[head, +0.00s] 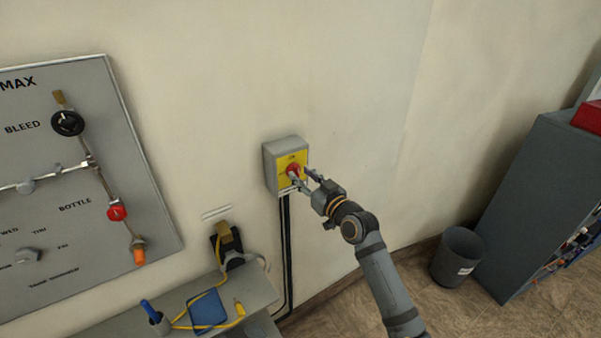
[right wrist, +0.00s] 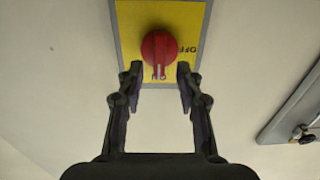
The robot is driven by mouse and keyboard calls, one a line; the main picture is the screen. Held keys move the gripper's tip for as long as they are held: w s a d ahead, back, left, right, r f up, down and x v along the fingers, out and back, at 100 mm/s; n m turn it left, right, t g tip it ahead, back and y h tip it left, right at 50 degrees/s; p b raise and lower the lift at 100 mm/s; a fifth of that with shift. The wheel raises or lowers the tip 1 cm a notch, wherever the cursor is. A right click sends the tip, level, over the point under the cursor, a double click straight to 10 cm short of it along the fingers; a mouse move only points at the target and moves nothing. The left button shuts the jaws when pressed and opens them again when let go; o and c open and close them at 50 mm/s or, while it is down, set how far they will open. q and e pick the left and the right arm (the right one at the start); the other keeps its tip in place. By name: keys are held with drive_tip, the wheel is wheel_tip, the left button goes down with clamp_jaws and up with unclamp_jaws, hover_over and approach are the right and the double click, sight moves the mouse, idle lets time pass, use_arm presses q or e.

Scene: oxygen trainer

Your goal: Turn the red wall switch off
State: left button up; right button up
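The red wall switch (head: 292,170) is a round knob on the yellow face of a grey box on the wall. In the right wrist view the red knob (right wrist: 159,50) has its white-marked grip pointing at the ON label, with OFF to the right of it. My right gripper (head: 309,179) is at the front of the box. In the right wrist view its two fingers (right wrist: 159,78) are spread, one to each side of the knob's lower end. I cannot tell whether they touch it. My left gripper is not in view.
A grey panel (head: 60,240) with valves hangs on the wall at left. Below the switch, a grey shelf (head: 255,290) holds a blue notebook (head: 207,311) and a yellow cord. A bin (head: 457,257) and a dark cabinet (head: 530,200) stand at right. The wall around the switch is clear.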

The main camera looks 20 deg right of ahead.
drive_tip(key=shift+w+a, duration=0.15)
drive_tip(key=shift+w, duration=0.55)
clamp_jaws()
